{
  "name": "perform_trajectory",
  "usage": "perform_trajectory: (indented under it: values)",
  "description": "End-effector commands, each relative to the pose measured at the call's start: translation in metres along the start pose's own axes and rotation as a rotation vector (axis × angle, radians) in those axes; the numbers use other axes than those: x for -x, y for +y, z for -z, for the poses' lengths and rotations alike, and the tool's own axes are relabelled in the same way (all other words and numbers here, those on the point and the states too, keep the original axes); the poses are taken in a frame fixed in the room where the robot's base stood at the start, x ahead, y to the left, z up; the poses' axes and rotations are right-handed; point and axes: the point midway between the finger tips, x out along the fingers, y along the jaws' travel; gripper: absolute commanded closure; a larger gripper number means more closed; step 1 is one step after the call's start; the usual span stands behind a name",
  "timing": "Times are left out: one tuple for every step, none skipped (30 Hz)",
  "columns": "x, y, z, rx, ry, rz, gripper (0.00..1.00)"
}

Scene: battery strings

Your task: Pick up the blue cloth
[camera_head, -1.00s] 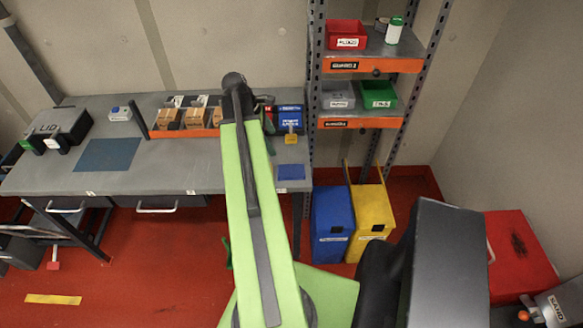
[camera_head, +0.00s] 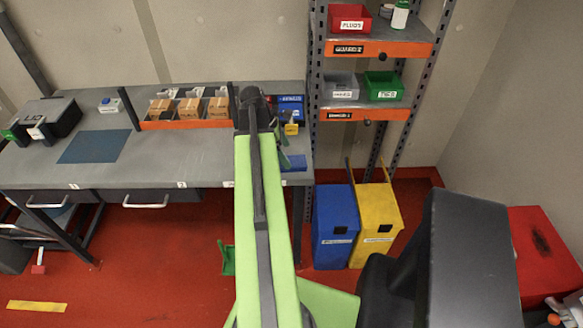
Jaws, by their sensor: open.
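A small flat blue cloth (camera_head: 294,162) lies on the right end of the grey workbench (camera_head: 200,165), near its front edge. My green arm reaches up the middle of the picture toward that end of the bench. My gripper (camera_head: 281,150) shows only in part, behind the right side of the arm, just left of the cloth in the picture. It is open, with nothing seen in it. I cannot tell its height above the bench or whether it touches the cloth.
A larger blue mat (camera_head: 95,147) lies on the bench's left. An orange rack (camera_head: 185,124) of cartons, a blue bin (camera_head: 291,106) and a yellow item (camera_head: 291,129) stand behind. Shelving (camera_head: 370,112) rises right; blue (camera_head: 335,215) and yellow (camera_head: 376,215) bins stand below. A green dustpan (camera_head: 228,258) is on the floor.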

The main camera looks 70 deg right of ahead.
Motion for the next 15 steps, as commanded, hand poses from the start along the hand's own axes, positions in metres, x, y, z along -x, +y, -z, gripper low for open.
perform_trajectory:
  values:
    - [-0.017, -0.002, 0.002, -0.002, 0.0, 0.0, 0.11]
    - [-0.023, -0.003, 0.002, -0.002, 0.0, 0.0, 0.11]
    - [-0.031, -0.004, 0.002, -0.002, 0.0, 0.0, 0.11]
    - [-0.036, -0.003, 0.002, -0.001, 0.0, 0.0, 0.11]
    - [-0.04, -0.003, 0.002, -0.001, 0.0, 0.0, 0.11]
    - [-0.043, -0.003, 0.002, -0.001, 0.0, 0.0, 0.11]
    - [-0.044, -0.003, 0.001, -0.001, 0.0, 0.0, 0.11]
    - [-0.044, -0.003, 0.0, -0.001, 0.0, 0.0, 0.11]
    - [-0.043, -0.003, 0.0, 0.0, 0.0, 0.0, 0.11]
    - [-0.041, -0.003, -0.001, 0.0, 0.0, 0.0, 0.11]
    - [-0.041, -0.003, -0.001, 0.0, 0.0, 0.0, 0.11]
    - [-0.041, -0.003, -0.001, 0.0, 0.0, 0.0, 0.11]
    - [-0.041, -0.003, -0.001, 0.0, 0.0, 0.0, 0.11]
    - [-0.04, -0.003, -0.001, 0.0, 0.0, 0.0, 0.14]
    - [-0.04, -0.003, -0.001, -0.001, 0.0, 0.0, 0.19]
